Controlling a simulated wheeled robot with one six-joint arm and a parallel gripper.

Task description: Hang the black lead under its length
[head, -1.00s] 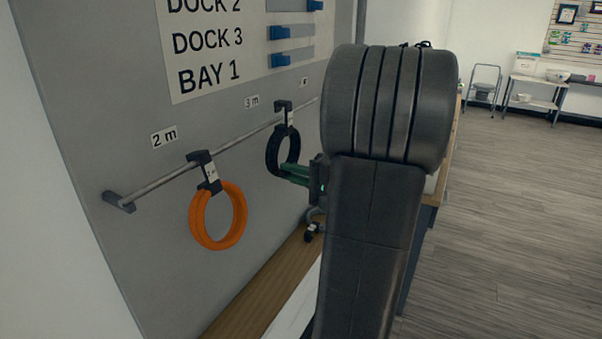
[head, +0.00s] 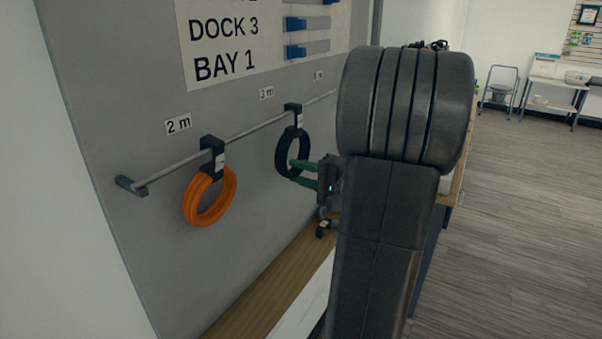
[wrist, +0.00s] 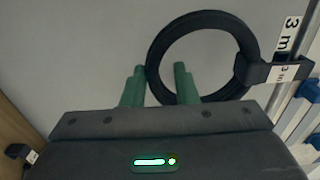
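The black lead (head: 293,152) is a coil hanging from a black hanger (head: 293,109) on the rail, below the "3 m" label (head: 266,93). In the wrist view the coil (wrist: 203,17) and its "3 m" tag (wrist: 289,73) show clearly. My gripper (head: 297,173) is open at the coil's lower right in the head view. In the wrist view its green fingers (wrist: 160,70) stand apart, one outside the coil and one over its opening, with the coil's side between them. Whether either finger touches it I cannot tell.
An orange lead (head: 210,197) hangs under the "2 m" label (head: 178,124). The rail (head: 250,130) runs along the grey board. A small dark object (head: 325,228) sits by the wooden ledge (head: 262,295) below.

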